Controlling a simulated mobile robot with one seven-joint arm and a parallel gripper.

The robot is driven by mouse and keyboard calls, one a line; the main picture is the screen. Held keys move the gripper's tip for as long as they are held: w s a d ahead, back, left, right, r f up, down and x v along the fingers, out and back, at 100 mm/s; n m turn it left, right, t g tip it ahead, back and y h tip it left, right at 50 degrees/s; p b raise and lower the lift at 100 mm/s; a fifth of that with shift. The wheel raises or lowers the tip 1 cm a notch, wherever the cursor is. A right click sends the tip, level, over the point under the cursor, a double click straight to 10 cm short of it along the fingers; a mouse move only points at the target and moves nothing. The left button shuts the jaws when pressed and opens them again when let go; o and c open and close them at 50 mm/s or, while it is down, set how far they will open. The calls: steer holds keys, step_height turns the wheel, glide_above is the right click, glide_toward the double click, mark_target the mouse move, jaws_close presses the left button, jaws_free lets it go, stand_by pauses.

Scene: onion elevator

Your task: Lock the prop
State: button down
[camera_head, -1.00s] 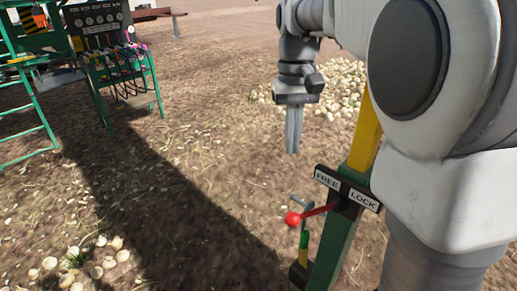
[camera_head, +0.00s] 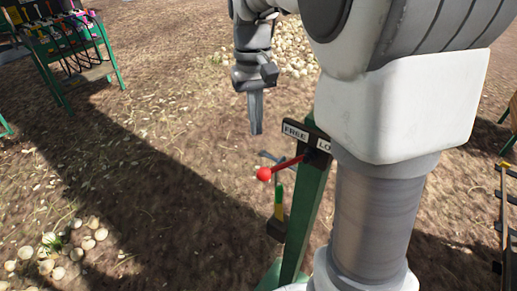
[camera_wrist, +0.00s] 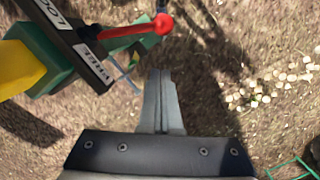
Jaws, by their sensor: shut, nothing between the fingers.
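The prop is a green post (camera_head: 303,215) with a black plate marked FREE (camera_head: 295,131) and LOCK, the second label partly hidden by my arm. A red lever with a red ball knob (camera_head: 264,174) points left, toward the FREE side. In the wrist view the lever's red knob (camera_wrist: 162,23) is at the top, beyond my fingertips, and the FREE label (camera_wrist: 94,66) is to the left of them. My gripper (camera_head: 256,132) is shut and empty, pointing down, above and left of the plate and apart from the lever. It also shows in the wrist view (camera_wrist: 161,72).
A green and yellow handle (camera_head: 279,202) stands low beside the post. Onions lie on the soil at lower left (camera_head: 62,250) and behind my gripper (camera_head: 292,55). A green stand (camera_head: 75,50) is at upper left. Open ground lies left of the post.

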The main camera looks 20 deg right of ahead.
mark_target(286, 164)
steer(key=s+f, duration=0.3)
steer(key=f, duration=0.2)
steer(key=shift+s+f, duration=0.15)
steer(key=shift+s, duration=0.25)
steer(key=shift+a, duration=0.1)
steer(key=shift+s, duration=0.15)
